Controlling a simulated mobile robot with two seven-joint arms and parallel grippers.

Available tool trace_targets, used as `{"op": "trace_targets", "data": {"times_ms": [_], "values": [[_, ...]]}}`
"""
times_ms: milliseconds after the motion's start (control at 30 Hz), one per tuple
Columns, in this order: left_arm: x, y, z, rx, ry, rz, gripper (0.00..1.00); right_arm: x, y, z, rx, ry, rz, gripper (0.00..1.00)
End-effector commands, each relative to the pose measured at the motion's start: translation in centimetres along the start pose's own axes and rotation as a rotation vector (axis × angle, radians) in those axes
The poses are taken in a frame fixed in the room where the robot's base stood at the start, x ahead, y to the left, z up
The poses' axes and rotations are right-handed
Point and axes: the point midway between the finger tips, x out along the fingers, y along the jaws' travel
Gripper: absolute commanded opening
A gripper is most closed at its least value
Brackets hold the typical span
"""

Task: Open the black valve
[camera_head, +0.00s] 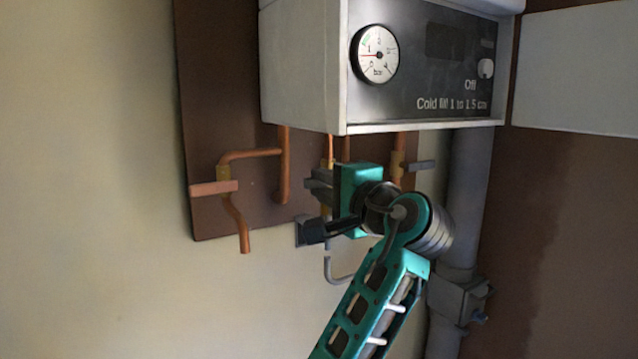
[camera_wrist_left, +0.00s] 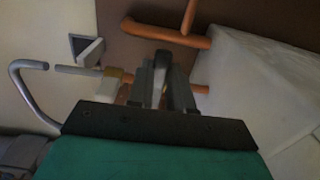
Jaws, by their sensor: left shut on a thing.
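My left gripper (camera_head: 319,185) reaches up below the boiler, its fingers pointing left at a brass valve body (camera_head: 325,208) on a thin copper pipe. In the left wrist view the two grey fingers (camera_wrist_left: 162,68) are shut around a small dark piece, which I take for the black valve's handle. The fingers hide most of it, so its angle cannot be told. My right gripper is not in view.
The white boiler (camera_head: 300,65) with a round gauge (camera_head: 375,54) hangs just above. An orange handle (camera_head: 213,187) is left, a dark grey lever (camera_head: 420,165) right. A dark box (camera_head: 310,232) sits below the fingers. A grey pipe (camera_head: 468,200) stands right. The left wall is clear.

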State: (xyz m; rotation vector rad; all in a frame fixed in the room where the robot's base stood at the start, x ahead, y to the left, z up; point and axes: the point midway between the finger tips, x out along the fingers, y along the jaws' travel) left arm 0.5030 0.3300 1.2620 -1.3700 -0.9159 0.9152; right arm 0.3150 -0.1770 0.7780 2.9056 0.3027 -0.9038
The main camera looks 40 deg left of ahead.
Motion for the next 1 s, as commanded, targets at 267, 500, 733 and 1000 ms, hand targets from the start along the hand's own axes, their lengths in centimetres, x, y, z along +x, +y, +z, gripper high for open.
{"op": "trace_targets", "data": {"times_ms": [267,500,733,1000], "values": [[0.0,-0.8,-0.3,0.173,0.001,0.000,0.00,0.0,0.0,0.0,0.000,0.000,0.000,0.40],[0.0,-2.0,-0.8,0.475,0.002,0.000,0.00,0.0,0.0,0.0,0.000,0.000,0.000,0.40],[-0.1,-2.8,-1.1,0.683,0.003,-0.001,0.00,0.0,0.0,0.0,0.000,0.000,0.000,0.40],[-0.1,-2.8,-1.1,0.702,0.004,0.000,0.00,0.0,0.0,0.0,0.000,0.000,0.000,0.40]]}}
